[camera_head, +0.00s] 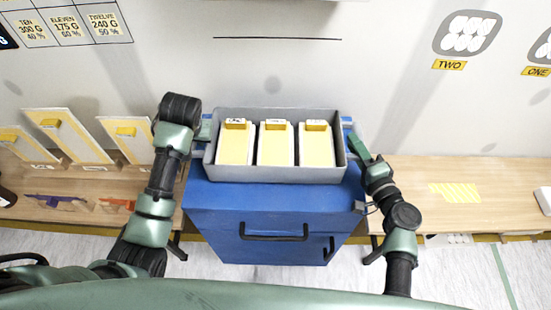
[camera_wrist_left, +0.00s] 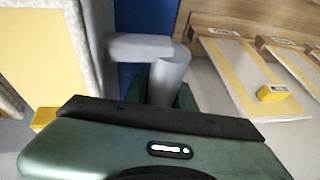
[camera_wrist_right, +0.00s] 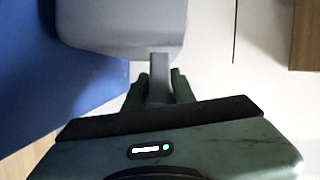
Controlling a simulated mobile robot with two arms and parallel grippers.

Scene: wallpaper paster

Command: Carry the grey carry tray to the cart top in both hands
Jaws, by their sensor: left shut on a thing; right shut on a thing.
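The grey carry tray (camera_head: 275,171) is over the blue cart top (camera_head: 215,196) in the head view. It holds three yellow-and-white boards (camera_head: 277,146) side by side. I cannot tell whether its underside touches the cart. My right gripper (camera_head: 357,146) is shut on the tray's right handle, and the right wrist view shows that handle (camera_wrist_right: 158,85) between the fingers. My left gripper (camera_head: 201,137) is at the tray's left side, partly hidden by its wrist. In the left wrist view it is shut on the left handle (camera_wrist_left: 168,75).
Wooden benches stand on both sides of the cart. The left bench holds several leaning boards (camera_head: 68,134); the right bench (camera_head: 430,205) has a yellow striped patch. A pale wall panel (camera_head: 290,75) rises behind. The cart's front has black handles (camera_head: 274,236).

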